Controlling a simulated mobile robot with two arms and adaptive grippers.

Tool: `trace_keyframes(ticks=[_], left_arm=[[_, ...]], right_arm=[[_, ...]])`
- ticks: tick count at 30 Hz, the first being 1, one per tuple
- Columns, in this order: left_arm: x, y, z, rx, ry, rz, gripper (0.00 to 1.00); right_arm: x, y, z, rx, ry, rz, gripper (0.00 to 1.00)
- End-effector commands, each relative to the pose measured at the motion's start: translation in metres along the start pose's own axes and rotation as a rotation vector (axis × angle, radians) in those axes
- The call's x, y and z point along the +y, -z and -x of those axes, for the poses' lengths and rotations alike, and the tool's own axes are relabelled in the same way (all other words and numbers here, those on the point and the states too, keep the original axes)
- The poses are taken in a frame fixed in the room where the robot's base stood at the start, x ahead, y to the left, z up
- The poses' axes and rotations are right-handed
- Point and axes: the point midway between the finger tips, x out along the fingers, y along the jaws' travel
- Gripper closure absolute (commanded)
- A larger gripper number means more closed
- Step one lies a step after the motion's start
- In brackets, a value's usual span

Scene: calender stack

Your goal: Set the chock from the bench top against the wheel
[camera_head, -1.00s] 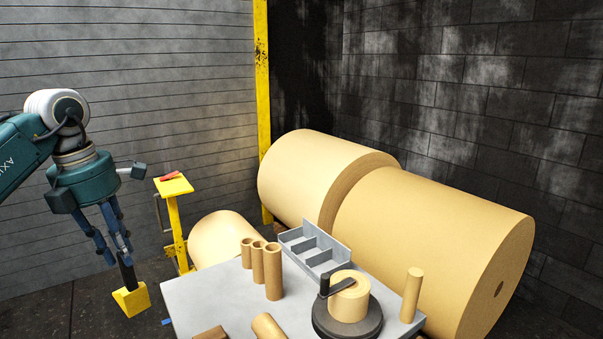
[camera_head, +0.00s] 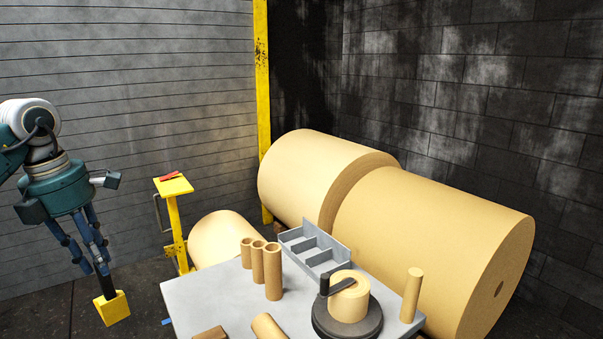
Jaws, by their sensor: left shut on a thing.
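The yellow chock (camera_head: 112,309) hangs below my left gripper (camera_head: 104,284) at the lower left of the head view. The gripper's dark fingers are shut on its top. The chock is left of the bench top (camera_head: 200,293) and apart from it, over the dark floor. I cannot make out a wheel for certain. My right gripper is not in view.
The bench carries several cardboard tubes (camera_head: 273,272), a grey divided tray (camera_head: 316,250) and a dark round stand with a small roll (camera_head: 349,300). A yellow post stand (camera_head: 175,215) is behind it. Large paper rolls (camera_head: 430,245) fill the right.

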Motion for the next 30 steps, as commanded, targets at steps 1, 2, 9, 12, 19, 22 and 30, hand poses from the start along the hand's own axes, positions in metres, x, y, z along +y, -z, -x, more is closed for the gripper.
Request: trace_keyframes(ticks=[1,2,9,12,19,22,30], left_arm=[[-0.002,0.0,-0.001,-0.001,0.003,-0.018,1.0],[-0.003,0.0,-0.003,-0.001,0.005,-0.038,1.0],[-0.019,-0.001,-0.017,-0.002,0.032,-0.215,1.0],[-0.03,-0.001,-0.027,0.0,0.049,-0.327,1.0],[-0.06,0.002,-0.052,-0.001,0.099,-0.649,1.0],[-0.076,0.006,-0.065,0.0,0.124,-0.816,1.0],[-0.131,0.023,-0.103,0.0,0.205,-1.345,1.0]], right_arm=[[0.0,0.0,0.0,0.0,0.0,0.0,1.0],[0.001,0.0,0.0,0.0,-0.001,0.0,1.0],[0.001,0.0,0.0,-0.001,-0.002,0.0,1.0],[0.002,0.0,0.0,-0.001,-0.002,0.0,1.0],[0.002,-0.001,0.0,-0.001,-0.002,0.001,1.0],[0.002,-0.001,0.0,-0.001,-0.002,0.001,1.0],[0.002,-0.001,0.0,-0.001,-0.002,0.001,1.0]])
